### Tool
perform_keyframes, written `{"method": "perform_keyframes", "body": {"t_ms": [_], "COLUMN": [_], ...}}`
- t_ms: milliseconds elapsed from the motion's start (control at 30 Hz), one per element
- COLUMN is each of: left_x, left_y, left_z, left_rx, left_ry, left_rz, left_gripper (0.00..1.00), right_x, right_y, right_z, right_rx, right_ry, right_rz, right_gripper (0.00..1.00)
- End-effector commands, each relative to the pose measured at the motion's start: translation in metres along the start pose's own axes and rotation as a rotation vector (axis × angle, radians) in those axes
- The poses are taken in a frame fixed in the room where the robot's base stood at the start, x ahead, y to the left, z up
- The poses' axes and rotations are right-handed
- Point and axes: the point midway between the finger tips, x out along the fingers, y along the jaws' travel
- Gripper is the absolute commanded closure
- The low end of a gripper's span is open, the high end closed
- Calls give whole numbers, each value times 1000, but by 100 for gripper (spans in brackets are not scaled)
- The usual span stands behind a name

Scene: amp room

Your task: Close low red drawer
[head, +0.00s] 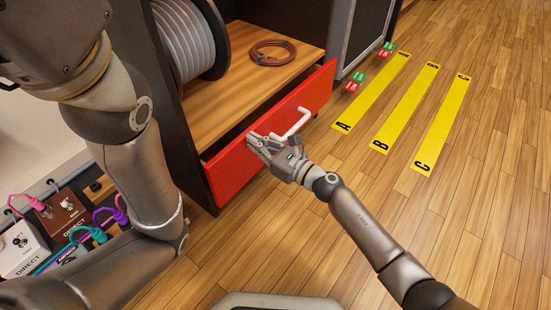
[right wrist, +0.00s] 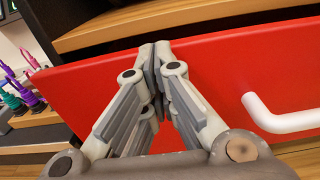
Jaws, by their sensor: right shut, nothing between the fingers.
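The low red drawer (head: 230,172) sits at the bottom of a dark cabinet with a wooden shelf. Its front stands a little out from the cabinet, with a dark gap behind its top edge. A white bar handle (head: 297,124) is on the front. My right gripper (head: 254,141) is shut and empty at the red front, left of the handle. In the right wrist view its closed fingertips (right wrist: 156,52) overlap the upper part of the red front (right wrist: 235,70); I cannot tell if they touch. The handle (right wrist: 285,117) is to their right. My left gripper is not in view.
A coiled brown cable (head: 272,52) and a grey cable reel (head: 188,45) are on the shelf above. Pedals with plugs (head: 62,215) are at the left. Yellow strips (head: 375,95) lie on open wooden floor at the right.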

Motion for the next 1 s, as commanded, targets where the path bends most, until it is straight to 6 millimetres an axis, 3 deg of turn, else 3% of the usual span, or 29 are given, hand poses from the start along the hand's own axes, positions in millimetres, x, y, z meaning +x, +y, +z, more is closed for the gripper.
{"method": "perform_keyframes", "body": {"t_ms": [133,333,800,1000], "left_x": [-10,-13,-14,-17], "left_y": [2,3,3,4], "left_z": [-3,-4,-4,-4], "left_rx": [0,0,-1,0], "left_ry": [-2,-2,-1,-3], "left_rz": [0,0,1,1], "left_gripper": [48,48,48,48], "right_x": [20,31,35,27], "right_y": [0,0,-1,-10], "right_z": [-1,0,4,2], "right_rx": [-1,0,-2,-2], "right_ry": [-1,0,-5,-4], "right_rz": [1,-1,-5,-5], "right_gripper": [100,100,100,100]}}
